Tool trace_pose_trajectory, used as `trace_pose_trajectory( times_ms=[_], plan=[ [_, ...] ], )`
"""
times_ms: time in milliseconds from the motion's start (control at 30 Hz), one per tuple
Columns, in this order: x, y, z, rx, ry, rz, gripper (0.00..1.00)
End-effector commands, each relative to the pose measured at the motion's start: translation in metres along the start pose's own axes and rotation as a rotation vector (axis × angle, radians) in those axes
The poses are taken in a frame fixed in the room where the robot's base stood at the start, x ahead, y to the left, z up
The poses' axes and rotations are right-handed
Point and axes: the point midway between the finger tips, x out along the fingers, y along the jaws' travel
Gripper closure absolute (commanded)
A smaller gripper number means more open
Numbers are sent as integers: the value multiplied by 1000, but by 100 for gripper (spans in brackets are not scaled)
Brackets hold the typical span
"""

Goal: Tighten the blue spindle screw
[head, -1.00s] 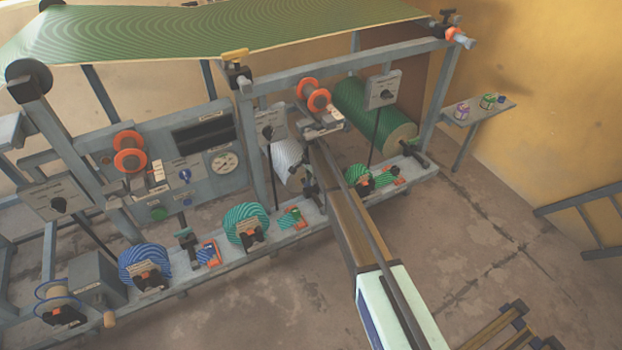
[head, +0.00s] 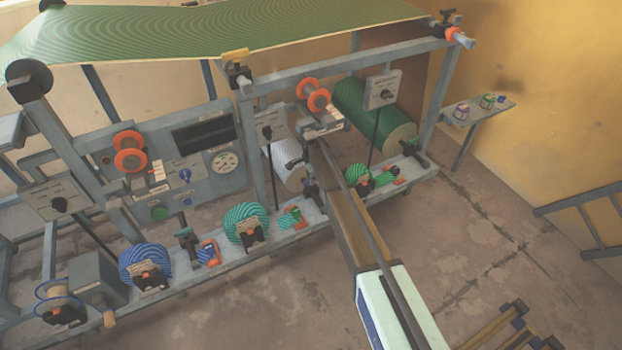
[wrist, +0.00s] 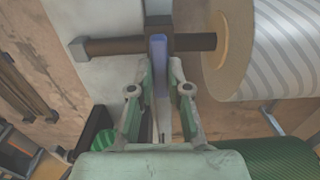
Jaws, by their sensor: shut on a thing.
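The blue spindle screw (wrist: 159,62) shows in the wrist view as a narrow blue handle, upright against a dark block on a dark horizontal shaft (wrist: 105,46). My gripper (wrist: 158,78) is shut on it, with one fingertip on each side. The shaft runs right into the core of a white striped roll (wrist: 290,45). In the head view the white roll (head: 286,160) lies low in the frame, and my arm reaches in beside it from the lower right. The blue screw cannot be made out there.
A large green roll (head: 372,118) lies behind my arm. Blue (head: 145,262) and teal (head: 246,220) striped rolls sit along the front rail. A small shelf (head: 480,112) is on the right wall.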

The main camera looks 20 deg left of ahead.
Motion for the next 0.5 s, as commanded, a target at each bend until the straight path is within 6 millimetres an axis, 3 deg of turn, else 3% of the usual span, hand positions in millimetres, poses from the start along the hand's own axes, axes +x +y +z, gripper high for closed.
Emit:
trace_pose_trajectory(
  times_ms=[33,67,100,500],
  plan=[
    [1,1,0,3,-1,1,73],
    [1,0,0,2,-1,1,62],
    [0,0,0,2,-1,1,58],
    [-6,0,0,0,0,0,58]
  ],
)
